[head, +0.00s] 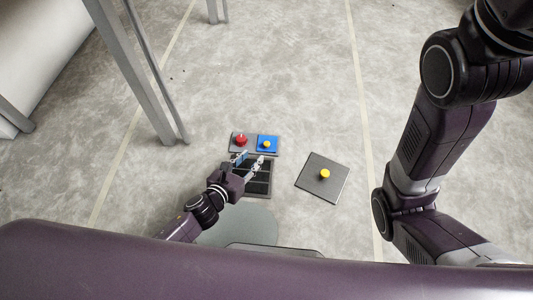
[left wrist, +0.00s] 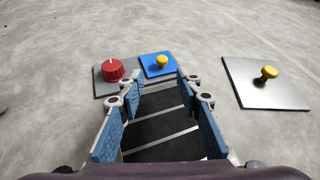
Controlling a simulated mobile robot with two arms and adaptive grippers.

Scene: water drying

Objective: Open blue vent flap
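The blue vent flap (head: 267,143) is a small blue plate with a yellow knob (head: 267,145). It lies flat beside a red knob (head: 241,140) on a grey plate. In the left wrist view the blue flap (left wrist: 157,65) is straight ahead, beyond my fingertips, with its yellow knob (left wrist: 162,62) uncovered. My left gripper (head: 250,160) is over the dark slatted opening, just short of the flap. In the left wrist view my left gripper (left wrist: 158,88) is open, with nothing between its fingers. My right arm is on the right of the head view; its gripper is not visible.
A dark slatted opening (head: 259,183) lies below the left gripper. A grey square plate with a yellow knob (head: 325,174) lies on the floor to the right. Metal posts (head: 138,80) stand at the upper left. The surrounding concrete floor is clear.

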